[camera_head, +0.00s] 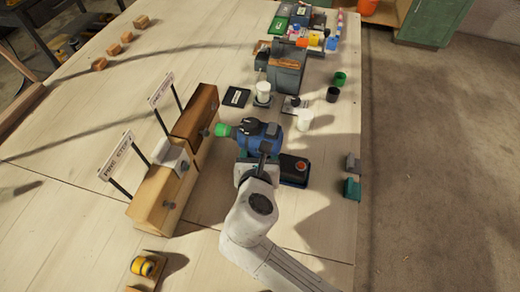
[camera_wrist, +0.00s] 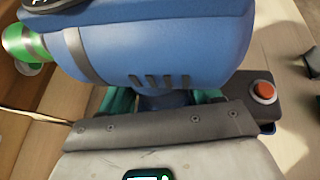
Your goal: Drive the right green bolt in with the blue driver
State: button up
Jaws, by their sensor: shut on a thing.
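The blue driver (camera_head: 262,138) is held level, with its green nose (camera_head: 222,130) pointing left. My gripper (camera_head: 257,168) is shut on its handle; the blue body also fills the top of the wrist view (camera_wrist: 160,45). The nose is close to a bolt (camera_head: 205,133) on the near face of the dark brown block (camera_head: 205,108); I cannot tell whether they touch. Another bolt (camera_head: 169,205) sticks out of the pale wood block (camera_head: 150,215). Both bolts look grey here, and I cannot make out green on either.
Two signs (camera_head: 115,157) on posts stand behind the blocks. A black base with a red-orange button (camera_head: 301,166) is right of my gripper. Cups, a grey bin (camera_head: 287,75) and boxes stand beyond. The far left tabletop is mostly clear.

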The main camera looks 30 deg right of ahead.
jog(key=shift+f+b, duration=1.2)
jog(key=shift+b, duration=0.35)
jog(key=shift+w+a+r+p, duration=0.25)
jog(key=shift+w+r+p, duration=0.05)
jog(key=shift+p, duration=0.25)
jog(key=shift+w+a+f, duration=0.15)
jog(key=shift+w+a, duration=0.05)
jog(key=shift+a, duration=0.05)
jog(key=shift+p, duration=0.55)
